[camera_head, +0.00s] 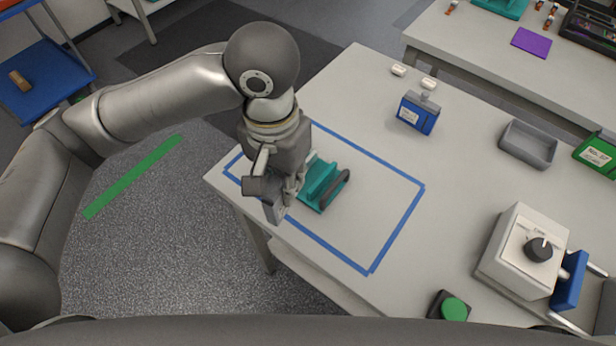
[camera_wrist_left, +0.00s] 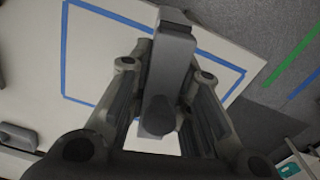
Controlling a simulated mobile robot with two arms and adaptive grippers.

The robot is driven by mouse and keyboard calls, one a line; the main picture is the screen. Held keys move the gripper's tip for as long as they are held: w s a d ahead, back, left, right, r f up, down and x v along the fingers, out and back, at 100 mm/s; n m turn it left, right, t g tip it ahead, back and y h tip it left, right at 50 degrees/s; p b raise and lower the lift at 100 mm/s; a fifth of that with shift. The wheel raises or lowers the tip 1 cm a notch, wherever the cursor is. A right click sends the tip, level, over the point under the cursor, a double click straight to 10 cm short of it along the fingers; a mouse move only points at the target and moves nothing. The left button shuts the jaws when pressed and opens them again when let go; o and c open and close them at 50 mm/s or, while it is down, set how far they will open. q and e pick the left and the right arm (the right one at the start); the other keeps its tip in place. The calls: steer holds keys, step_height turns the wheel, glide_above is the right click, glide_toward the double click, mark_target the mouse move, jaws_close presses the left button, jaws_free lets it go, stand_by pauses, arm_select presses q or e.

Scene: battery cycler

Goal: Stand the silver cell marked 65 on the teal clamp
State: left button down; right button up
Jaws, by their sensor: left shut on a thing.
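My left gripper (camera_head: 284,200) is shut on a silver-grey block, the silver cell (camera_head: 273,211), over the near-left part of the blue-taped area. In the left wrist view the cell (camera_wrist_left: 174,55) sits between the two fingers (camera_wrist_left: 160,100). No number is readable on it. The teal clamp (camera_head: 318,181), with a dark grey loop handle, stands on the table just right of the gripper in the head view. The gripper and cell hide part of it. I cannot tell whether the cell touches it. My right gripper is not in view.
Blue tape (camera_head: 398,236) outlines a square on the white table (camera_head: 450,190). A blue cell (camera_head: 417,113) stands behind it. A grey tray (camera_head: 528,145), a white dial box (camera_head: 524,255) and a green button (camera_head: 454,308) are at the right. The square's right part is clear.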

arm_select(q)
steer(key=s+d+r+m, duration=0.1)
steer(key=s+d+m, duration=0.1)
steer(key=d, duration=0.3)
steer(key=p, duration=0.2)
glide_above(312, 179)
step_height(312, 179, down, 12)
steer(key=shift+r, duration=0.1)
steer(key=shift+f, duration=0.35)
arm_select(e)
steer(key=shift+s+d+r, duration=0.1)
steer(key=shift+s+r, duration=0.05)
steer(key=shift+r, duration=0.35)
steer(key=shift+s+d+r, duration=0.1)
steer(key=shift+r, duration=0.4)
arm_select(q)
steer(key=shift+f, duration=0.1)
steer(key=c, duration=1.4)
jaws_free()
steer(key=shift+o, duration=0.4)
